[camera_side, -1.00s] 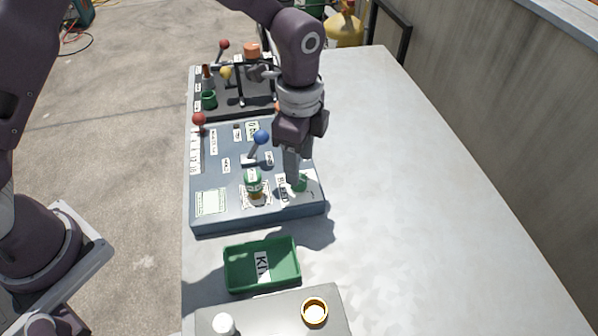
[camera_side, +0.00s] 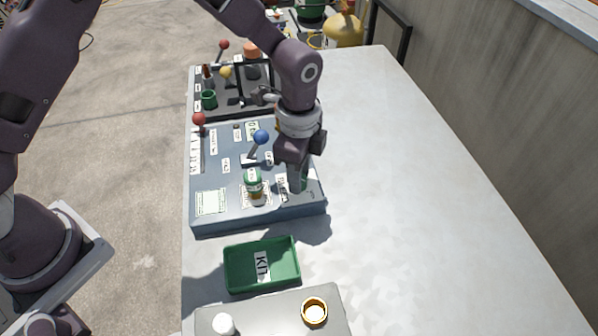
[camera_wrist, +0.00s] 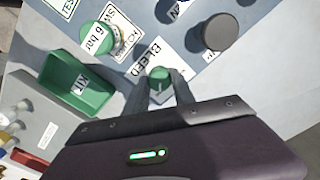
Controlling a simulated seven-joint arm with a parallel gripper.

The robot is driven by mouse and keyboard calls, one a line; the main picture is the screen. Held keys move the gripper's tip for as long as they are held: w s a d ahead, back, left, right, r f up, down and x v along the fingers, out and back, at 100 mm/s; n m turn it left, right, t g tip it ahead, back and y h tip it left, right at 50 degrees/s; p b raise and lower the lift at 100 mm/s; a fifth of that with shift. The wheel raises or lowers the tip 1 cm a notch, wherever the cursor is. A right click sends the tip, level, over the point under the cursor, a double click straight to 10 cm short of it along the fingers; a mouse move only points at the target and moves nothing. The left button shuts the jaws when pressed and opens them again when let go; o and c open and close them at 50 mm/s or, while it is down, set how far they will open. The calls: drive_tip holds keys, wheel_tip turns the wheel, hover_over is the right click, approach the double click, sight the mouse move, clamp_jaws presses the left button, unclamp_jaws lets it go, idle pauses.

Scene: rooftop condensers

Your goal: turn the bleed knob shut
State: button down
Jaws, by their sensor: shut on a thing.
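The bleed knob (camera_wrist: 159,74) is a small green knob beside the "BLEED" label in the wrist view. My gripper (camera_wrist: 163,86) is shut on it, with one finger on each side. In the side view my gripper (camera_side: 297,186) points down at the right front of the blue-grey panel (camera_side: 240,218), and its fingers hide most of the knob. The knob's pointer or marks are too small to read.
A green-topped part marked "6 bar" (camera_wrist: 97,37) stands left of the knob. A dark grey round knob (camera_wrist: 220,32) lies to its right. A blue-ball lever (camera_side: 261,137) rises behind. A green KIT tray (camera_side: 235,268) sits in front. The bench at right is clear.

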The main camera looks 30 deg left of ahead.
drive_tip(key=n, duration=0.8)
drive_tip(key=shift+n, duration=0.4)
drive_tip(key=n, duration=0.4)
drive_tip(key=shift+n, duration=0.3)
drive_tip(key=n, duration=0.4)
drive_tip(key=shift+w, duration=0.1)
drive_tip(key=shift+n, duration=0.3)
drive_tip(key=c, duration=1.1)
unclamp_jaws()
drive_tip(key=shift+o, duration=0.2)
